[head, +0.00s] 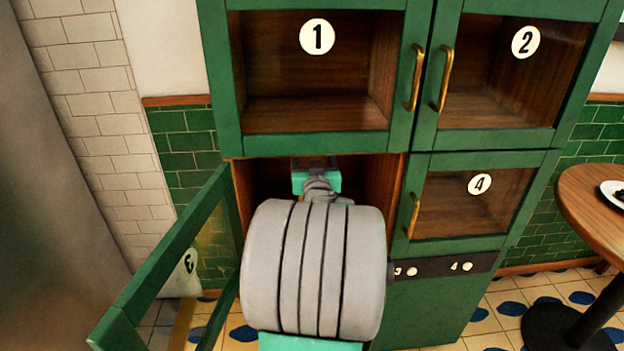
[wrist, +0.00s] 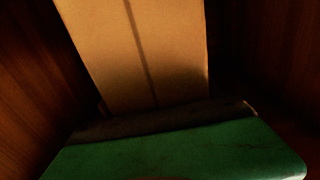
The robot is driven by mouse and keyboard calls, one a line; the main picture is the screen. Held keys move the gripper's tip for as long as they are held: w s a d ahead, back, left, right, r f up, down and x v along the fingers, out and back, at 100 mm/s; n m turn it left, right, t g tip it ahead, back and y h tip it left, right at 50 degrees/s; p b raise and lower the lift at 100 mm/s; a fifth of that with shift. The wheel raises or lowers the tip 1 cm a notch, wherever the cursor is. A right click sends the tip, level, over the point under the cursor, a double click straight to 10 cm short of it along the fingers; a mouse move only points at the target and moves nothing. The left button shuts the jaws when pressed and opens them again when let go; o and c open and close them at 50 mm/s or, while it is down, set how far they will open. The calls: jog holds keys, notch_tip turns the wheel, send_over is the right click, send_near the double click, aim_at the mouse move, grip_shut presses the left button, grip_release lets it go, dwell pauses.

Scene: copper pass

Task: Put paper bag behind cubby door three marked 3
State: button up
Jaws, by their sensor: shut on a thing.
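Cubby door three (head: 185,265) is swung open to the left; its 3 shows mirrored through the glass. My arm reaches into the open cubby (head: 262,180), below the door marked 1. My gripper (wrist: 165,115) is inside the cubby, between its dark wooden walls, and is shut on the paper bag. The brown paper bag (wrist: 150,50) fills the upper middle of the wrist view, with a vertical line down its face. In the head view my arm hides the bag and the fingertips. I cannot tell whether the bag touches the cubby floor.
Closed glass doors 1 (head: 316,80), 2 (head: 500,80) and 4 (head: 470,205) have brass handles and show empty shelves. The open door stands close to my arm's left. A round wooden table (head: 585,205) with a plate stands at right.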

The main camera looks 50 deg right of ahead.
jog(key=f, duration=0.4)
jog(key=f+b, duration=0.1)
jog(key=f, duration=0.2)
jog(key=shift+w+d, duration=0.35)
jog(key=shift+f+b, duration=0.2)
jog(key=shift+b, duration=0.15)
jog(key=o, duration=1.8)
jog(key=shift+r, duration=0.1)
jog(key=shift+r, duration=0.15)
jog(key=v, duration=1.2)
jog(key=shift+b, duration=0.3)
